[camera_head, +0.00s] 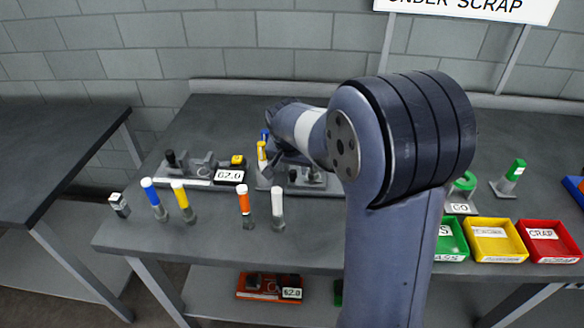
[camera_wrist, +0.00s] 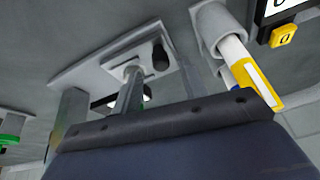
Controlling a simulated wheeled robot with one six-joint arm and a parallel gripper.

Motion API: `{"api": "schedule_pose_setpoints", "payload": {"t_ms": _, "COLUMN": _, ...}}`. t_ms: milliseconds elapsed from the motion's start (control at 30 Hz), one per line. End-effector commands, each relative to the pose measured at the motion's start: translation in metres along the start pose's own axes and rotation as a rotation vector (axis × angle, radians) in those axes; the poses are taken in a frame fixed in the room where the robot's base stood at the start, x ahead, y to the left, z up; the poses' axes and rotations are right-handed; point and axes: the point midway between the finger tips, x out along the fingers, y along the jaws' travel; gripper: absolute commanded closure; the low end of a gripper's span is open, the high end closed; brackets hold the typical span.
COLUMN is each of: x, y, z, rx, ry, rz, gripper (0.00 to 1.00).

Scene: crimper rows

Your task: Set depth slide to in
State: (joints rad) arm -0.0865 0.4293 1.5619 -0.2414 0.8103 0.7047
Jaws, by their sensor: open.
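A grey fixture on a flat plate (camera_head: 325,188) sits under my arm at the middle of the bench, with a dark knob (camera_head: 292,174) on it. In the wrist view the plate (camera_wrist: 75,72) carries a grey post and a black knob (camera_wrist: 160,58). I cannot tell for sure which part is the depth slide, or whether it stands in or out. My gripper (camera_wrist: 130,92) is open just above this fixture, its two fingers apart on either side of the grey post. My arm hides part of the fixture in the head view.
A yellow-and-white piece (camera_wrist: 250,80) stands close beside the gripper. Left are another fixture (camera_head: 200,170) labelled 62.0 and several colour-topped pegs (camera_head: 182,203). Right are green, yellow (camera_head: 495,259) and red (camera_head: 548,260) bins. The front middle of the bench is clear.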

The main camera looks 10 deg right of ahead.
Motion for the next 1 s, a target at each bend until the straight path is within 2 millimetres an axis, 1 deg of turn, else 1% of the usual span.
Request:
{"api": "schedule_pose_setpoints", "payload": {"t_ms": 33, "x": 0.007, "y": 0.001, "z": 0.0, "rx": 0.0, "ry": -0.003, "rz": 0.003, "gripper": 0.59}}
{"api": "schedule_pose_setpoints", "payload": {"t_ms": 200, "x": 0.022, "y": 0.0, "z": 0.0, "rx": -0.001, "ry": -0.001, "rz": 0.001, "gripper": 0.59}}
{"api": "schedule_pose_setpoints", "payload": {"t_ms": 533, "x": 0.025, "y": 0.0, "z": 0.0, "rx": 0.0, "ry": 0.001, "rz": 0.0, "gripper": 0.59}}
{"api": "schedule_pose_setpoints", "payload": {"t_ms": 1000, "x": 0.025, "y": 0.0, "z": 0.0, "rx": 0.0, "ry": 0.001, "rz": 0.0, "gripper": 0.97}}
